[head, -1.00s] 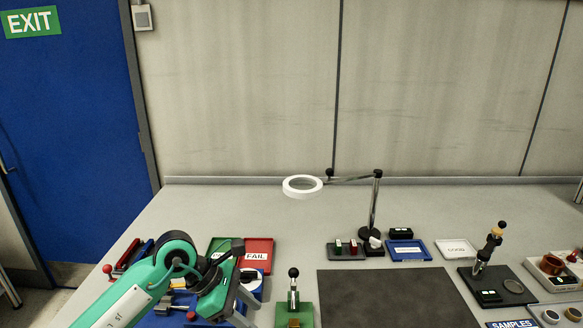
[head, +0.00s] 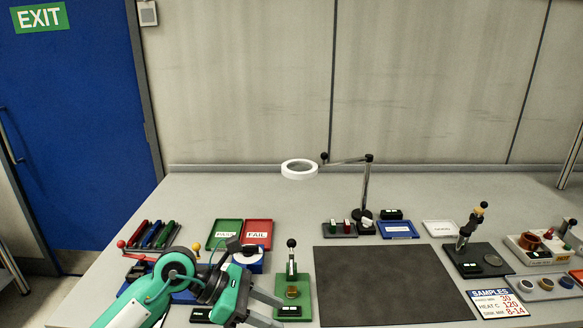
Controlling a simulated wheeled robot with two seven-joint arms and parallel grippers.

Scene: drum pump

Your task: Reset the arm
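My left arm comes in from the lower left, and my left gripper (head: 272,310) is over the near left part of the bench. Its two grey fingers are apart with nothing seen between them. They point right, close to the green base plate of a small lever device (head: 292,270) with a black knob. My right gripper is not in view. The arm partly covers blue equipment behind it.
A green PASS tray (head: 224,230) and a red FAIL tray (head: 258,228) lie behind my arm. A ring lamp (head: 299,169) overhangs the bench. A dark mat (head: 390,285) is bare. A SAMPLES card (head: 498,303) and a black-based lever tool (head: 465,240) are at right.

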